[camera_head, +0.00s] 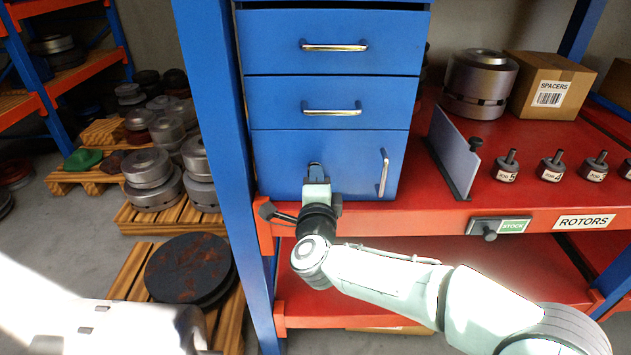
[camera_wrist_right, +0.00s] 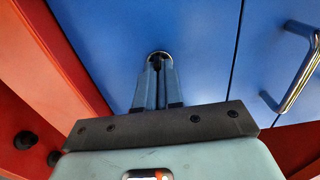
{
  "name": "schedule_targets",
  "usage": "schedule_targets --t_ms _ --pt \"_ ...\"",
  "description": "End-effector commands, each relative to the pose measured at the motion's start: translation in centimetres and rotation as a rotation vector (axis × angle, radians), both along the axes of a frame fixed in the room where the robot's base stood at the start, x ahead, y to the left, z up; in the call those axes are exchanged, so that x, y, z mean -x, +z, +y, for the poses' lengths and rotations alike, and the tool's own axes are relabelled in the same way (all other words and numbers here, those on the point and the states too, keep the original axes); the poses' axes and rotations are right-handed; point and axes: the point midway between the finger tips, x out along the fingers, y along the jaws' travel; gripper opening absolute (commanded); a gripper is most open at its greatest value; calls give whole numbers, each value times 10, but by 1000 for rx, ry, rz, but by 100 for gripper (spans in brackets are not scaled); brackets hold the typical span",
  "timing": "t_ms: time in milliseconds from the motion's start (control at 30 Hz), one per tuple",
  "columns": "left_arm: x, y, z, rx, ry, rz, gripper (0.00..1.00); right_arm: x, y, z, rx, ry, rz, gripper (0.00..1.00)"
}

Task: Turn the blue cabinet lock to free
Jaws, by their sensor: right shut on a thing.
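The blue cabinet (camera_head: 330,148) stands on the red shelf, with two drawers above a lower door. The door looks closed. My right gripper (camera_head: 315,175) is at the left part of this door, its fingers reaching to the lock. In the right wrist view the lock (camera_wrist_right: 159,54) shows as a round metal ring on the blue door, and my fingers (camera_wrist_right: 159,78) are close together on its middle part. They are shut on the lock's turning piece, which they mostly hide. I cannot tell which way the lock is turned. My left gripper is not in view.
A vertical door handle (camera_head: 384,173) is right of the gripper. A grey upright plate (camera_head: 455,155), several small labelled rotors (camera_head: 507,167) and a SPACERS box (camera_head: 552,85) are further right. A blue post (camera_head: 215,120) rises left of the cabinet. A STOCK sign (camera_head: 513,226) is on the shelf edge.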

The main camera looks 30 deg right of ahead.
Motion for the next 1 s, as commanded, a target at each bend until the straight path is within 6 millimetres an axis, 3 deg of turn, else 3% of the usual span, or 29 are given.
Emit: schedule_targets --t_ms 433,533,867,1000 --pt "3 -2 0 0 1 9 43 0 0 1 -12 1 -5 0" --pt "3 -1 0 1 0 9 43 0 0 1 -11 1 -5 32" --pt "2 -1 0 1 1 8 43 1 0 1 -9 1 -4 32" --pt "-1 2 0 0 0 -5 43 13 1 9 -10 3 -5 32"
